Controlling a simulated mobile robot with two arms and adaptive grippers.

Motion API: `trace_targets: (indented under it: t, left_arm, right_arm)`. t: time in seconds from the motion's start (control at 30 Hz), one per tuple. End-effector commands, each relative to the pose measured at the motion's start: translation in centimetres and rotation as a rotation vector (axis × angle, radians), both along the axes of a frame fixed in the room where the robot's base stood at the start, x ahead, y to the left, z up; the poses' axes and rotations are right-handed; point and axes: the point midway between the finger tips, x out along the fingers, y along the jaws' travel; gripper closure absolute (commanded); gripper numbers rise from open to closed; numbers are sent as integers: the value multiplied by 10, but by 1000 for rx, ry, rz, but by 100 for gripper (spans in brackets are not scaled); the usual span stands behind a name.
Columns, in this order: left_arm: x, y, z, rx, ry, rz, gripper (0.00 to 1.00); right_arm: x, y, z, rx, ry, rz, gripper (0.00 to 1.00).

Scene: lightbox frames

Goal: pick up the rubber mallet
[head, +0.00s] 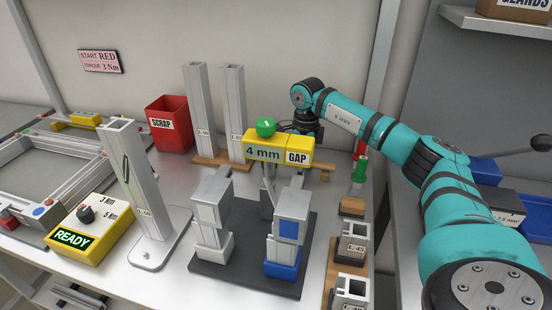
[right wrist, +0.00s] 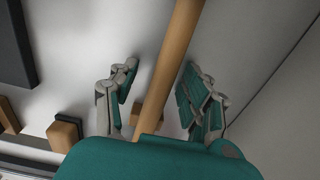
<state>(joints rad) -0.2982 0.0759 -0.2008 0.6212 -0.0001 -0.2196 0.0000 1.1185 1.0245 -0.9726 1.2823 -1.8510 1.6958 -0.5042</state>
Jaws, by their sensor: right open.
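A light wooden rod (right wrist: 166,75), which looks like the rubber mallet's handle, runs upward through the middle of the right wrist view. The mallet's head does not show there, and I cannot make out the mallet in the head view. My right gripper (right wrist: 160,82) is open, with one finger on each side of the rod and clear space between rod and fingers. In the head view my right arm reaches in from the right, and its gripper is largely hidden behind the yellow 4 mm gap block (head: 299,151). My left gripper is not in view.
A dark base plate (head: 230,270) carries two clamp-like blocks near the front. Two upright profiles (head: 197,100) stand behind, beside a red scrap bin (head: 168,125). A yellow READY box (head: 88,232) is at left. Small profile pieces (head: 352,245) line the right edge.

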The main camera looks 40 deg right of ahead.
Motion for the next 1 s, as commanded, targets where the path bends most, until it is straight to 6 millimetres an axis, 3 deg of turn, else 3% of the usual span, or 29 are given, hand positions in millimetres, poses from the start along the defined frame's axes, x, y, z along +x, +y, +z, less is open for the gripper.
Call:
trace_targets:
  t: [0.07, 0.43, 1.0]
  left_arm:
    - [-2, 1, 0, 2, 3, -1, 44]
    - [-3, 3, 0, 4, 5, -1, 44]
    - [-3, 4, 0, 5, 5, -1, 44]
  right_arm:
    - [0, 0, 0, 0, 0, 0, 52]
    - [0, 0, 0, 0, 0, 0, 100]
    - [0, 0, 1, 1, -1, 0, 100]
